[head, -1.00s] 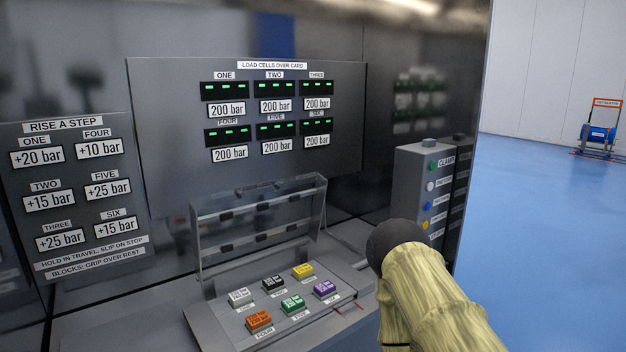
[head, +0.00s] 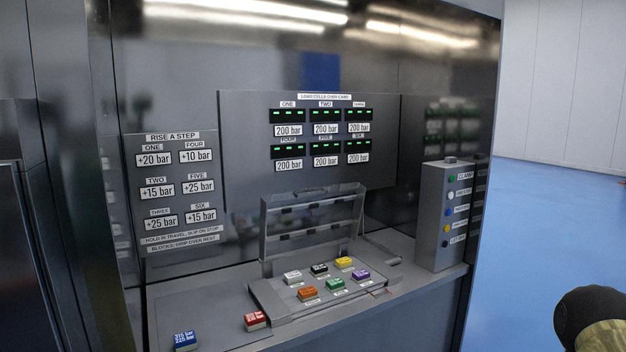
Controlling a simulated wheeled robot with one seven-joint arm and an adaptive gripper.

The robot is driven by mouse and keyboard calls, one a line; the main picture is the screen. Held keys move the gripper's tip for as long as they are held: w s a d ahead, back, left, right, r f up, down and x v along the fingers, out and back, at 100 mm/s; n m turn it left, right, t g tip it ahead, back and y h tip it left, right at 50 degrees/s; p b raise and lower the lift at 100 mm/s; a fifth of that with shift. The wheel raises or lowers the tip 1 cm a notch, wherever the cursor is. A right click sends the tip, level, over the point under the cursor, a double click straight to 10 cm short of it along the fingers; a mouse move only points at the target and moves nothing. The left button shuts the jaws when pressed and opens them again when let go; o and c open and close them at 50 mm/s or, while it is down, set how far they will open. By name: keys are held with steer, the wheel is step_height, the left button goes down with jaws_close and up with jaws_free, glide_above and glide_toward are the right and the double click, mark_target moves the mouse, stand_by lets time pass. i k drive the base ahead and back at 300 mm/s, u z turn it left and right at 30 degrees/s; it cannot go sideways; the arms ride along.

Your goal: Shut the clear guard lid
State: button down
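The clear guard lid (head: 312,224) stands raised, upright at the back of the button panel (head: 290,312) on the grey counter. It is see-through with a grey frame. Under its open front sit several coloured blocks: white (head: 292,277), black (head: 319,269), yellow (head: 344,262), orange (head: 308,293), green (head: 335,284) and purple (head: 361,275). Part of my arm, with a dark rounded end and a yellowish cover, shows at the lower right, well apart from the lid. My gripper's fingers do not show.
A red block (head: 255,320) and a blue block (head: 185,341) lie on the counter left of the panel. A grey control box (head: 443,215) with several buttons stands at the right. Blue floor (head: 540,230) lies open to the right. A display board (head: 250,140) is behind.

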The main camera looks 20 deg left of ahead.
mark_target(359, 198)
steer(key=u, duration=0.6)
steer(key=i, duration=0.6)
steer(key=u, duration=0.55)
steer(key=i, duration=0.65)
steer(key=z, duration=0.2)
